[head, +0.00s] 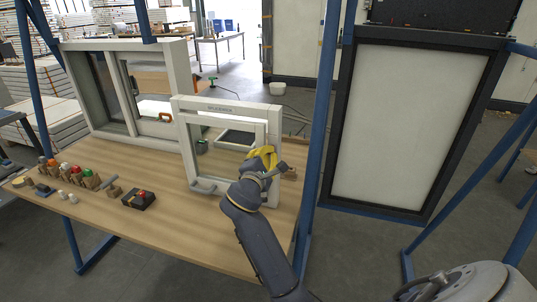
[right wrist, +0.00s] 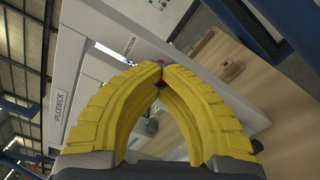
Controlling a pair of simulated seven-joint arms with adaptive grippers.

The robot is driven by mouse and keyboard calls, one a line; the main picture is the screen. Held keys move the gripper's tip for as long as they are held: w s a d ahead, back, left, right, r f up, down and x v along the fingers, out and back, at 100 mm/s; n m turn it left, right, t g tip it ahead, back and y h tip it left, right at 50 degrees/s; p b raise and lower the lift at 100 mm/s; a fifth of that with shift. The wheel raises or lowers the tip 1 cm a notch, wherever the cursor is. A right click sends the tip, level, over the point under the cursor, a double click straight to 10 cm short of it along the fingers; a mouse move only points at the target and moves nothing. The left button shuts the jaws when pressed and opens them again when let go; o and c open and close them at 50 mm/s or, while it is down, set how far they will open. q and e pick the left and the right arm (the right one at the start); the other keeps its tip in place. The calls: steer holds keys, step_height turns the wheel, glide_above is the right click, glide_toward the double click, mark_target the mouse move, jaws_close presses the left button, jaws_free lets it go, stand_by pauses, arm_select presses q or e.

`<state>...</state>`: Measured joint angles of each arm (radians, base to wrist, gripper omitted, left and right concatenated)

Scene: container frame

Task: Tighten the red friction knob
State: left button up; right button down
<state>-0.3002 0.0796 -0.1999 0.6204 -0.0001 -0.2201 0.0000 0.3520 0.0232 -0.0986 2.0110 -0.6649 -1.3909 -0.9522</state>
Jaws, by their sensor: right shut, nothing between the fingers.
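My right gripper (head: 264,156), with yellow ribbed fingers, is at the right side of the small white window frame (head: 183,140) that stands on the wooden bench. In the right wrist view the yellow fingers (right wrist: 160,68) are shut, their tips meeting in front of the white frame (right wrist: 75,70). A small bit of red (right wrist: 163,64), likely the friction knob, shows just behind the fingertips. Most of it is hidden by the fingers, and I cannot tell whether they touch it. In the head view the knob is hidden behind the gripper. My left gripper is not in view.
A larger white sliding window (head: 155,142) stands at the back left of the bench (head: 180,225). A black box with a red button (head: 139,200) and several small coloured parts lie at the left. Blue posts (head: 320,120) rise right of the bench. The front middle of the bench is clear.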

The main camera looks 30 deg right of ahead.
steer(key=shift+r+m, duration=0.1)
steer(key=shift+m, duration=0.5)
steer(key=c, duration=2.2)
jaws_free()
steer(key=c, duration=1.1)
jaws_free()
steer(key=shift+c, duration=0.2)
steer(key=v, duration=0.7)
steer(key=shift+s+a, duration=0.15)
